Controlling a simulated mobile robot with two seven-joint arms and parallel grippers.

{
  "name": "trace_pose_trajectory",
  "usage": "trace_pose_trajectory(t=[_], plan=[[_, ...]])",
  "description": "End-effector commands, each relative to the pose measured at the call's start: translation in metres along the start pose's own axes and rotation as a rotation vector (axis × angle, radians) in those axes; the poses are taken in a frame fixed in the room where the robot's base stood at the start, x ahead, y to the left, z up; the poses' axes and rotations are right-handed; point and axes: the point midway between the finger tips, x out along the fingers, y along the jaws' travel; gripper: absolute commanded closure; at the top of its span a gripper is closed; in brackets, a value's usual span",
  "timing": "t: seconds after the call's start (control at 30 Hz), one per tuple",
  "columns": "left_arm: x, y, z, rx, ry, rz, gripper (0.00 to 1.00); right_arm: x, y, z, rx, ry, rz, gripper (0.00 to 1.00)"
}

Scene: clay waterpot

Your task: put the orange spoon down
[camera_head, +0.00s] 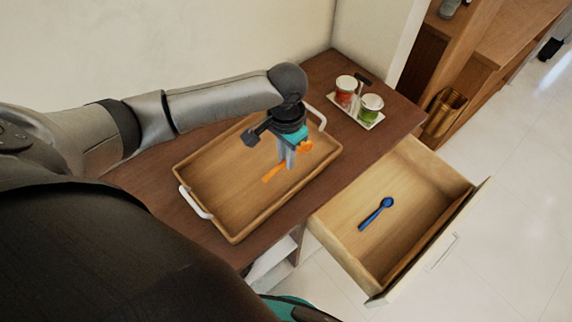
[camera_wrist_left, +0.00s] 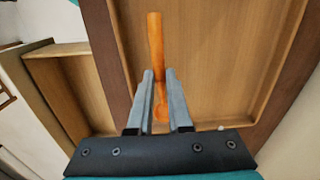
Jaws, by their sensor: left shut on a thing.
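My left gripper (camera_head: 289,160) is shut on the orange spoon (camera_head: 274,172) over the wooden tray (camera_head: 208,165). In the left wrist view, the spoon (camera_wrist_left: 155,45) runs up from between the fingertips (camera_wrist_left: 160,77), with its rounded end nearer the palm. I cannot tell whether the spoon touches the tray floor. The tray has white handles and stands on the dark brown cabinet top. A blue spoon (camera_head: 376,214) lies in the open drawer (camera_head: 420,190). My right gripper is not in view.
A small white tray (camera_head: 369,123) with a red jar (camera_head: 345,90) and a green jar (camera_head: 370,107) stands at the back right of the cabinet top (camera_head: 372,149). The drawer juts out at the front. Most of the wooden tray is bare.

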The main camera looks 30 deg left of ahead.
Motion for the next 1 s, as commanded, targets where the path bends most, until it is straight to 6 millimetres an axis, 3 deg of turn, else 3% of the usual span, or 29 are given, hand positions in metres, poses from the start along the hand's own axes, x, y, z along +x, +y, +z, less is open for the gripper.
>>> trace_pose_trajectory(t=[0.3, 0.67, 0.7, 0.93, 1.0], plan=[[0.041, 0.0, 0.001, 0.0, -0.001, 0.0, 1.0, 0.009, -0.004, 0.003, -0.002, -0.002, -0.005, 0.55], [0.044, 0.0, 0.001, 0.0, -0.001, -0.001, 1.0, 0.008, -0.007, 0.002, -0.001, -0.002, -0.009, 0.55], [0.044, 0.0, 0.0, 0.0, -0.001, -0.001, 0.79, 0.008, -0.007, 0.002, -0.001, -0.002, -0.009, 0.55], [0.043, 0.0, 0.001, 0.0, -0.001, -0.001, 0.54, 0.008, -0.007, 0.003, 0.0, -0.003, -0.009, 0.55], [0.043, 0.0, 0.001, 0.0, -0.001, -0.001, 0.53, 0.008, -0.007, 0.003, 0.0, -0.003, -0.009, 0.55]])
